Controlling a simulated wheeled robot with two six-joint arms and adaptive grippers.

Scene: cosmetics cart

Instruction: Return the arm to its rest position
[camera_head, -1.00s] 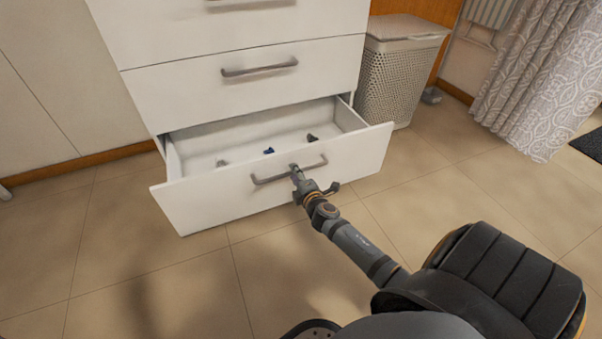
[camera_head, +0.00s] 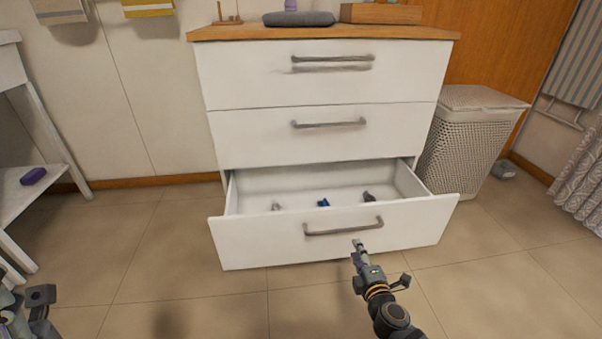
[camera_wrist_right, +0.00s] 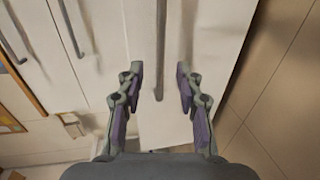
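My right gripper (camera_head: 359,246) is in front of the open bottom drawer (camera_head: 260,242), just below its grey handle (camera_head: 343,227). In the right wrist view its two fingers (camera_wrist_right: 161,83) are spread apart with nothing between them, and the drawer handle (camera_wrist_right: 160,50) lies ahead, apart from the fingers. My left gripper (camera_head: 35,298) shows only partly at the lower left corner of the head view; its fingers are not clear enough to judge.
The white dresser (camera_head: 310,83) has its upper two drawers shut. Several small items, one blue (camera_head: 323,202), lie in the open drawer. A wicker hamper (camera_head: 468,140) stands to the right. Floor in front is clear.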

